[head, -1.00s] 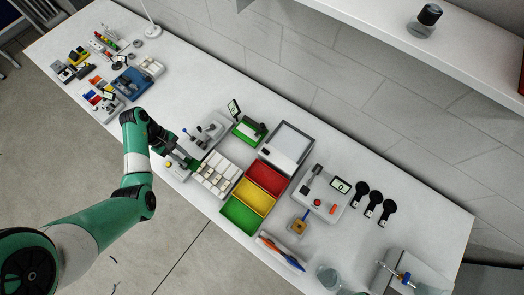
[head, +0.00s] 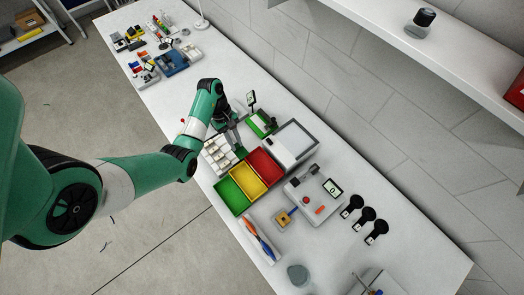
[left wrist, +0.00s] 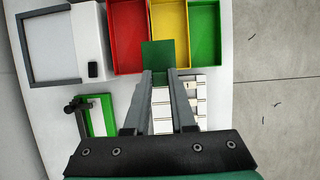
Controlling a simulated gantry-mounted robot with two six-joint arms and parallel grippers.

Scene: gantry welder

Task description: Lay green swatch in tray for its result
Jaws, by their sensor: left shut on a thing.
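My left gripper (head: 236,128) hangs over the white compartment box; in the left wrist view its two fingers (left wrist: 159,74) are shut on the near edge of a flat dark green swatch (left wrist: 158,54). The swatch sticks out ahead of the fingertips and overlaps the near ends of the red tray (left wrist: 128,30) and yellow tray (left wrist: 169,25) in that view. The green tray (left wrist: 205,30) is beside the yellow one. In the head view the red (head: 265,165), yellow (head: 247,180) and green (head: 230,196) trays stand in a row, looking empty. I cannot make out the swatch there. My right gripper is out of view.
A white compartment box (head: 214,158) adjoins the trays. A grey-framed white panel (head: 291,143) and a green-based device (head: 261,123) stand behind. A device with a small screen (head: 314,196) and black paddles (head: 364,217) are to the right.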

